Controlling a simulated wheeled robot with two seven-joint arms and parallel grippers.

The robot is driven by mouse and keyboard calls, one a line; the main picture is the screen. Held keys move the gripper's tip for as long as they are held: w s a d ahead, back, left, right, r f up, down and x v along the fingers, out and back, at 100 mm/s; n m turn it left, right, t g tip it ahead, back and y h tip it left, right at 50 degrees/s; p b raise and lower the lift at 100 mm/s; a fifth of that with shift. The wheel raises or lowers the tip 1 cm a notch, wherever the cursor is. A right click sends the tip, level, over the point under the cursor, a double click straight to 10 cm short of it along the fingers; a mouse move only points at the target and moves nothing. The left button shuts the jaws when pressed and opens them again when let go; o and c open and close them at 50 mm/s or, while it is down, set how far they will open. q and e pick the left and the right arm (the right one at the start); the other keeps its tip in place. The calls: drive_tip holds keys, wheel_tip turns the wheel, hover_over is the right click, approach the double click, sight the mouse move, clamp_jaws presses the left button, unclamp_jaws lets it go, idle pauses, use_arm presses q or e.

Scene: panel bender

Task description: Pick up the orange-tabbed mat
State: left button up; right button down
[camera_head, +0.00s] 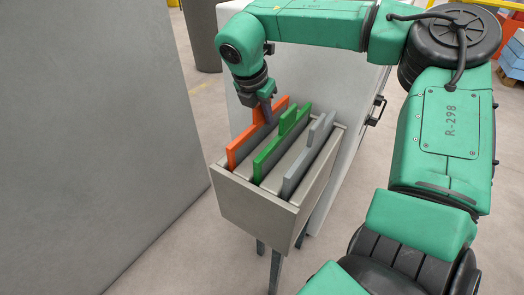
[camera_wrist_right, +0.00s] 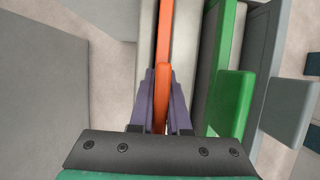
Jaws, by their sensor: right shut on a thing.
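The orange-tabbed mat (camera_head: 243,144) stands upright in the leftmost slot of a beige bin (camera_head: 255,207). In the right wrist view the orange mat (camera_wrist_right: 165,30) runs up the middle as a thin edge. My right gripper (camera_head: 268,116) is at its raised tab, pointing down. In the right wrist view its two purple-grey fingers (camera_wrist_right: 161,98) lie on both sides of the tab and are shut on it. The mat's lower part is hidden inside the bin. My left gripper is not in view.
A green mat (camera_head: 267,160) and a grey mat (camera_head: 300,170) stand in the other slots, to the right. A large grey panel (camera_head: 80,120) fills the left side. A pale cabinet (camera_head: 350,130) with a dark handle stands behind the bin.

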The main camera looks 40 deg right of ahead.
drive_tip(key=shift+r, duration=0.1)
idle(0.6)
drive_tip(key=shift+w+r, duration=0.1)
drive_tip(key=shift+r, duration=0.25)
wheel_tip(320, 180, up, 14)
drive_tip(key=shift+f+p, duration=0.25)
drive_tip(key=shift+p, duration=0.75)
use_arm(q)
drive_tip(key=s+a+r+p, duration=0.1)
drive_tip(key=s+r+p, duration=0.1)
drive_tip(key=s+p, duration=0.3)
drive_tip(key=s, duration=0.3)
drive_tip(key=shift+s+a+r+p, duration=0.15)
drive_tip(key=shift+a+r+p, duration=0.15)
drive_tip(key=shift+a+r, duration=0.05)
use_arm(e)
wheel_tip(320, 180, up, 14)
drive_tip(key=shift+f, duration=0.2)
